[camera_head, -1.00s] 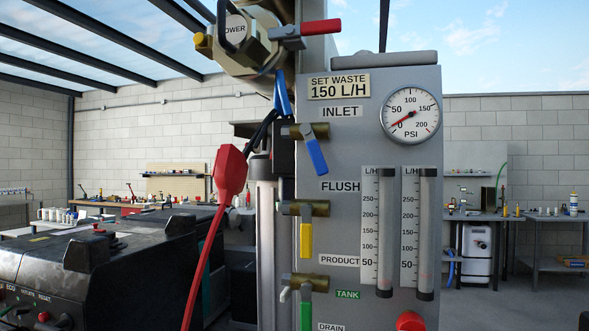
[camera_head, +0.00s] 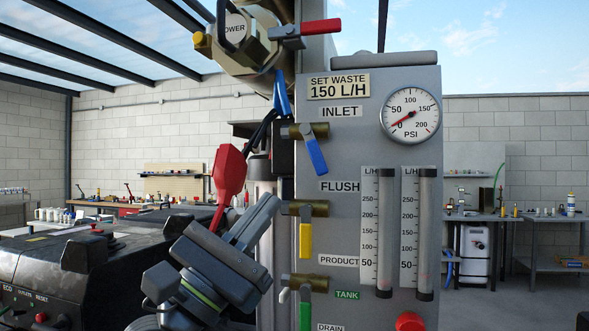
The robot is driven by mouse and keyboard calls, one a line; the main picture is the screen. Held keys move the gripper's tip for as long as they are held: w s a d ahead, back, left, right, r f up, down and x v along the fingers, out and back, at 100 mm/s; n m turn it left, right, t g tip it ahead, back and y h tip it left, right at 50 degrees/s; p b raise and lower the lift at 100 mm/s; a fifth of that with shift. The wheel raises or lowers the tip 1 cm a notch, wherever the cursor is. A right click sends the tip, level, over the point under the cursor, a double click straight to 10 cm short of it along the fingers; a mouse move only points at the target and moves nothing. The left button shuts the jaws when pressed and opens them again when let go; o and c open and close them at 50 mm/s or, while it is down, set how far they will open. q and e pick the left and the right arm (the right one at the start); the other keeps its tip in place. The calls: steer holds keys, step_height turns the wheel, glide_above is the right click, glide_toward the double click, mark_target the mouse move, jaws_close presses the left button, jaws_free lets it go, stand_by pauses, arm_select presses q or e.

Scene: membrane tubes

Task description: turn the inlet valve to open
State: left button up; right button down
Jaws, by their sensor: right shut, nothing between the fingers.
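The inlet valve's blue handle (camera_head: 316,156) hangs down and slants to the lower right from its brass body (camera_head: 319,130), below the INLET label (camera_head: 341,111) on the grey panel. My right gripper (camera_head: 266,208) has its fingers together and pointing up and right. It is empty, lower and to the left of the inlet handle, well apart from it, beside the panel's left edge. My left gripper is not in view.
A yellow flush handle (camera_head: 305,240) and a green product handle (camera_head: 305,310) hang below. A red plug (camera_head: 229,172) with its cable is left of the panel. The pressure gauge (camera_head: 411,115) reads near zero. A red-handled valve (camera_head: 320,27) is above.

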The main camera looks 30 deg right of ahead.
mark_target(313, 149)
steer(key=a+r+m+t+y, duration=0.35)
steer(key=a+t+y, duration=0.25)
steer(key=y, duration=0.4)
steer(key=d+r+p, duration=0.2)
steer(key=d+p, duration=0.9)
steer(key=shift+w+d+p, duration=0.3)
steer(key=shift+w+p, duration=0.05)
steer(key=shift+w, duration=0.05)
steer(key=shift+w, duration=0.1)
steer(key=shift+n, duration=0.35)
